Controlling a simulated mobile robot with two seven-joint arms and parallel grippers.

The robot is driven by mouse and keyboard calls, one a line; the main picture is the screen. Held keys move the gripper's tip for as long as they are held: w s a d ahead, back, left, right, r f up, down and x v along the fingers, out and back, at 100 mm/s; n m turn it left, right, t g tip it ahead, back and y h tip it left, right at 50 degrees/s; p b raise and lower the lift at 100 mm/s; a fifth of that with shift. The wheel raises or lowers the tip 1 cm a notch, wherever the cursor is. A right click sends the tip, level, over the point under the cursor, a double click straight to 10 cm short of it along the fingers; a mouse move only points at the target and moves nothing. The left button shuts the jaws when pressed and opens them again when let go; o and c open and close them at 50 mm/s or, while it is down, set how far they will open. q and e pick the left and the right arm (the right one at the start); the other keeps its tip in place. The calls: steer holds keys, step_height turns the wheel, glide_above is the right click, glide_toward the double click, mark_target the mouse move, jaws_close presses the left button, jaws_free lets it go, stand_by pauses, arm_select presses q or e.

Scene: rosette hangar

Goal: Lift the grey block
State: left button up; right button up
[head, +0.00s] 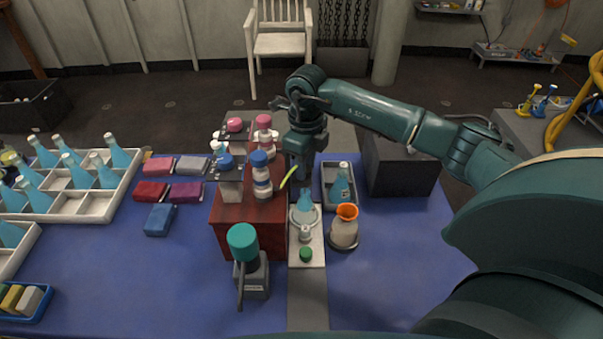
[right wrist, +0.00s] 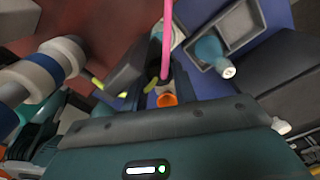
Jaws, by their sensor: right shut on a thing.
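A light grey block (head: 191,165) lies flat on the blue table cover, left of the red box stand, among red, purple and blue blocks. A pale grey block (head: 28,300) also stands in the small blue tray at the lower left. My right gripper (head: 300,180) is far to the right of both, pointing down just right of the red stand. My left gripper is out of view.
The red stand (head: 232,240) bears several capped bottles. A grey tray (head: 326,196) with a blue bottle and a beige flask with an orange rim (head: 344,230) are near the gripper. White crates (head: 98,208) of blue bottles fill the left.

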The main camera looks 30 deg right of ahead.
steer(key=shift+r+p, duration=1.6)
steer(key=shift+r, duration=0.85)
steer(key=o, duration=0.8)
steer(key=shift+c, duration=0.2)
step_height(320, 180, up, 7)
steer(key=p, duration=0.3)
